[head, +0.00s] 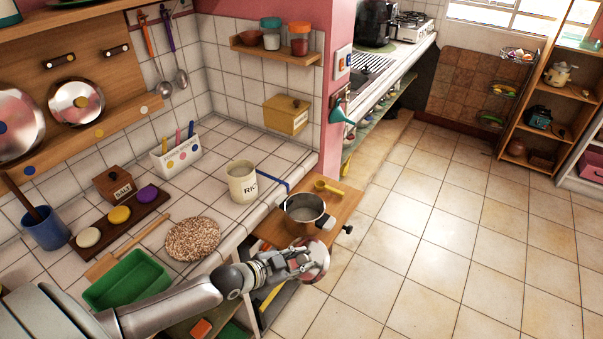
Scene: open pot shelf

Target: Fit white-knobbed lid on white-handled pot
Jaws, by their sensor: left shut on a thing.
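My left gripper (306,264) is shut on a round shiny metal lid (321,257), held tilted just in front of the pull-out wooden board. The fingers cover part of the lid, and I cannot make out its knob colour. A metal pot (304,214) stands upright and open on the board. The lid is apart from the pot, nearer to me in the picture. My right gripper is not in view.
The wooden board (343,203) also bears a yellow scoop (328,187). A cream canister (242,184), a woven mat (193,240) and a green tray (127,281) are on the tiled counter. Two metal lids stand on the wall rack (120,112). The tiled floor at right is clear.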

